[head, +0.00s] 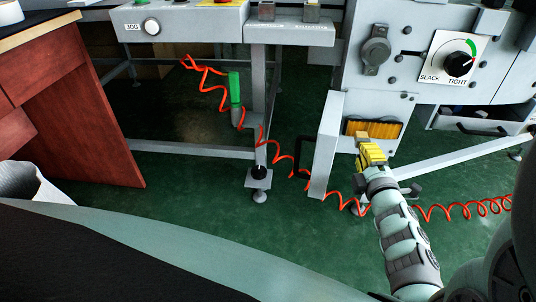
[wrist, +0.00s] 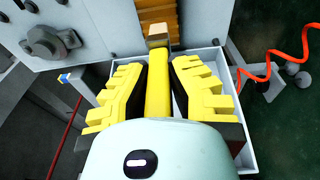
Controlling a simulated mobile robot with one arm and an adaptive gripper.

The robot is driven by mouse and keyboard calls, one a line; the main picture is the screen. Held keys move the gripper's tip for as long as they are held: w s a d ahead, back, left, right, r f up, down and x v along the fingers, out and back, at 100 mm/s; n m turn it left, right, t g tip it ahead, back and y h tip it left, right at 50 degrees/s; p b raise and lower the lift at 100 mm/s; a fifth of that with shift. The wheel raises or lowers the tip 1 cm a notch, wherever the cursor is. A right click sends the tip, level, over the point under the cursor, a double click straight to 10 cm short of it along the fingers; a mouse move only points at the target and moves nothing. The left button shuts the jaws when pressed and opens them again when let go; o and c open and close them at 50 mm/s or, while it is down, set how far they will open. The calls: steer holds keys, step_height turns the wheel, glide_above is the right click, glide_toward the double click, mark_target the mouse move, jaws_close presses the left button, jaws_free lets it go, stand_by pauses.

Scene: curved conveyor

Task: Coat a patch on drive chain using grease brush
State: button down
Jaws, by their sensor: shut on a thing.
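My gripper (head: 372,157) has yellow toothed fingers and is in front of the machine's opening. In the wrist view my gripper (wrist: 159,92) is shut on the yellow handle of the grease brush (wrist: 158,85). The brush's pale, blocky end (wrist: 158,35) points away from me toward an orange-yellow ribbed strip (wrist: 160,12), which looks like the drive chain. In the head view this strip (head: 385,129) shows in a dark-edged opening, with the brush end (head: 362,136) in front of its lower left part. I cannot tell whether the brush touches it.
An open guard door (head: 325,145) stands left of the opening. A light grey tray (wrist: 247,150) lies below my gripper. A coiled red hose (head: 285,158) runs across behind and beside my arm. A tension knob (head: 459,64) is at upper right. Green floor (head: 215,190) is clear at left.

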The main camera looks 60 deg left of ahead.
steer(key=shift+x, duration=1.05)
steer(key=shift+w+d, duration=0.1)
steer(key=shift+w+d, duration=1.4)
steer(key=shift+w, duration=0.2)
steer(key=shift+s+a+b, duration=0.35)
steer(key=shift+s+a, duration=1.15)
steer(key=shift+s, duration=0.15)
steer(key=shift+d, duration=0.2)
steer(key=shift+s+d, duration=0.15)
steer(key=v, duration=0.4)
steer(key=shift+s, duration=0.25)
steer(key=shift+s+d+r, duration=0.1)
steer(key=shift+s+d, duration=0.3)
